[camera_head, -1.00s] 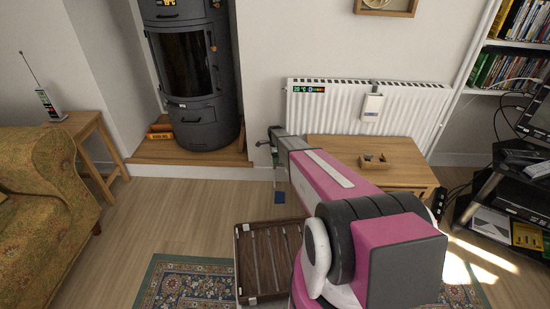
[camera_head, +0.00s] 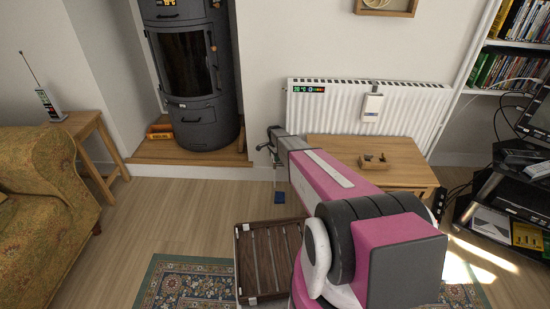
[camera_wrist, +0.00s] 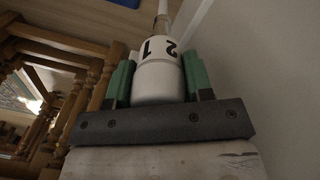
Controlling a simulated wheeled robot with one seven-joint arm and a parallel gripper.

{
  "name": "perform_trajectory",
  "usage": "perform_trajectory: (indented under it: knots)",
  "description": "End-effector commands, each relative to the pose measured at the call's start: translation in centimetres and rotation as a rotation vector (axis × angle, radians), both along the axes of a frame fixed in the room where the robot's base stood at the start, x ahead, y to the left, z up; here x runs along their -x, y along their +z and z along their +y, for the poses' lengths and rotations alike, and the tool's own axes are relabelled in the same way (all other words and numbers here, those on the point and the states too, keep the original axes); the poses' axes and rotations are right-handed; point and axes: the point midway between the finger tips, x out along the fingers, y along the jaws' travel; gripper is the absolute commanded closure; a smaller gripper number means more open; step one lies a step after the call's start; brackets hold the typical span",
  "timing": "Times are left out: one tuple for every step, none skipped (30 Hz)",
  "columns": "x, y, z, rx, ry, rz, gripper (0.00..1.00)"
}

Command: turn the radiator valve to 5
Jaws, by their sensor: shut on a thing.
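The white radiator valve head (camera_wrist: 158,82) shows in the wrist view with the digits 1 and 2 on its visible side. My gripper (camera_wrist: 157,78) is shut on it, with a green pad on each side. In the head view my gripper (camera_head: 277,170) is low at the left of the radiator, and the valve is hidden there. The white radiator (camera_head: 410,105) is on the wall, with a small display (camera_head: 309,90) reading 20 °C at its top left.
A low wooden table (camera_head: 410,185) stands in front of the radiator, with a small wooden object (camera_head: 374,162) on it. Its wooden legs (camera_wrist: 85,85) are close to my gripper in the wrist view. A slatted wooden box (camera_head: 272,225) is on the floor. A dark stove (camera_head: 195,80) stands left.

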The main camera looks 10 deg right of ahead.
Motion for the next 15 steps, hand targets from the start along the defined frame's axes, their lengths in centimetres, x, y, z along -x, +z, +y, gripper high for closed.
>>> perform_trajectory:
  knots:
    - [-0.01, 0.06, 0.04, -0.001, 0.045, 0.0, 0.77]
    - [-0.02, 0.07, 0.04, -0.001, 0.074, 0.0, 0.77]
    - [-0.03, 0.07, 0.04, 0.0, 0.111, 0.0, 0.77]
    - [-0.04, 0.07, 0.05, 0.0, 0.14, 0.0, 0.77]
    - [-0.05, 0.07, 0.06, 0.0, 0.169, 0.0, 0.77]
    - [-0.06, 0.07, 0.05, 0.0, 0.206, 0.0, 0.77]
    - [-0.06, 0.08, 0.06, 0.0, 0.235, 0.0, 0.77]
    - [-0.06, 0.08, 0.07, 0.0, 0.264, 0.0, 0.77]
    - [-0.07, 0.08, 0.07, 0.0, 0.301, 0.0, 0.77]
    - [-0.07, 0.08, 0.08, -0.001, 0.33, 0.0, 0.77]
    - [-0.08, 0.08, 0.08, 0.0, 0.359, 0.0, 0.77]
    - [-0.09, 0.08, 0.09, 0.0, 0.397, 0.001, 0.77]
    - [-0.1, 0.08, 0.1, 0.0, 0.425, 0.001, 0.77]
    - [-0.1, 0.09, 0.1, 0.0, 0.454, 0.001, 0.77]
    - [-0.1, 0.08, 0.1, 0.001, 0.492, 0.001, 0.77]
